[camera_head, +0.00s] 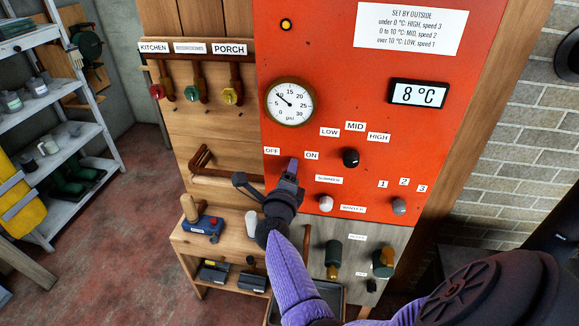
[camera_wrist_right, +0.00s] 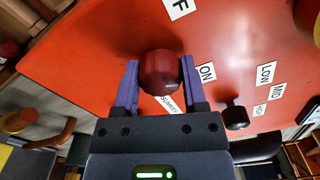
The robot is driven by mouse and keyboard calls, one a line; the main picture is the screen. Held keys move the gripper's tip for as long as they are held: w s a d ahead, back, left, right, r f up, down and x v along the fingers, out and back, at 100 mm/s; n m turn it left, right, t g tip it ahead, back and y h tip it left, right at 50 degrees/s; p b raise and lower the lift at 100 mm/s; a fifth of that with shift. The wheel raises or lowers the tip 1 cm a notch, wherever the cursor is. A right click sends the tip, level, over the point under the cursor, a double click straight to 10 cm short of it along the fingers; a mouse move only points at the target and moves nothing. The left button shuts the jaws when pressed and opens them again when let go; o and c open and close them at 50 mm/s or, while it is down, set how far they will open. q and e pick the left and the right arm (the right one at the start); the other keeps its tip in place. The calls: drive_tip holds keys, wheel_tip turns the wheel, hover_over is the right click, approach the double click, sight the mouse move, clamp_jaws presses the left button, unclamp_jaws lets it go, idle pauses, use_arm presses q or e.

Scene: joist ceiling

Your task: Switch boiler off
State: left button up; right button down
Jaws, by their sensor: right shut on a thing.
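The orange-red boiler panel (camera_head: 385,60) stands ahead of me. On it are an OFF label (camera_head: 272,151) and an ON label (camera_head: 311,155), with my right gripper (camera_head: 289,170) in front of the panel just below and between them. The right wrist view shows a dark red knob (camera_wrist_right: 160,68) between the purple fingers of this gripper (camera_wrist_right: 160,85), which is shut on it. In the head view the gripper hides the knob, and I cannot tell which way it points. A small amber lamp (camera_head: 286,25) glows at the panel's top left. My left gripper is not in view.
A black knob (camera_head: 351,157) sits under LOW, MID and HIGH. A pale knob (camera_head: 326,203) and a grey knob (camera_head: 399,206) are lower. A round gauge (camera_head: 291,102) and an 8 °C display (camera_head: 418,94) are above. A wooden bench (camera_head: 190,247) is lower left.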

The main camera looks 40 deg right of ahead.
drive_tip(key=shift+n+p, duration=0.85)
drive_tip(key=shift+n, duration=1.15)
drive_tip(key=shift+c, duration=0.7)
unclamp_jaws()
drive_tip(key=shift+a+f, duration=0.1)
